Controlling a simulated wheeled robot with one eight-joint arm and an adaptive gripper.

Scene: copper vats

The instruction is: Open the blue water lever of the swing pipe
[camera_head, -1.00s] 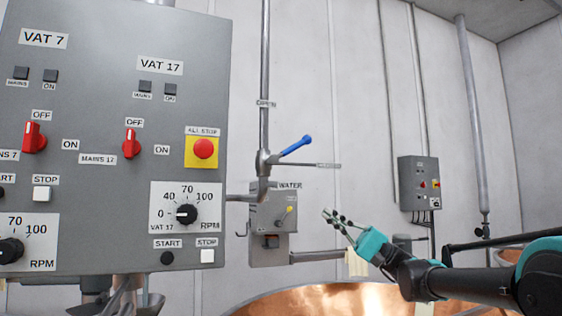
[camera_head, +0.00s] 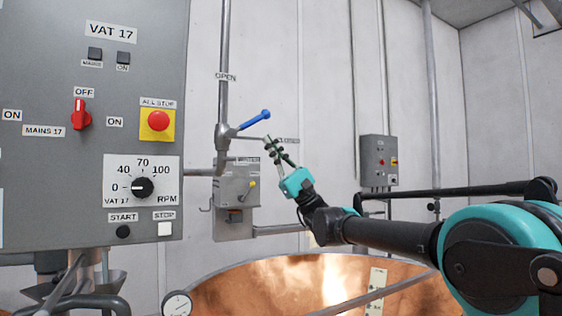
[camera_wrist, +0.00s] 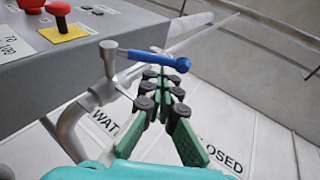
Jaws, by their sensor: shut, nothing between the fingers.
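The blue water lever (camera_head: 253,120) sits on a grey valve on the swing pipe (camera_head: 223,100). It slants up and to the right from its pivot in the head view. My gripper (camera_head: 274,148) is just below and right of the lever's free end, with its fingers shut and empty. In the wrist view, the lever (camera_wrist: 160,58) crosses just beyond my fingertips (camera_wrist: 164,78). The fingers overlap its lower edge in the picture; I cannot tell whether they touch it. An OPEN label (camera_head: 226,76) is above the valve; a CLOSED label (camera_wrist: 220,155) shows behind my fingers.
A grey control panel (camera_head: 60,190) with switches and a red stop button (camera_head: 158,121) stands to the left. A grey water box (camera_head: 236,192) is below the valve. A copper vat (camera_head: 300,285) lies below my arm. A small wall box (camera_head: 379,160) is at the right.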

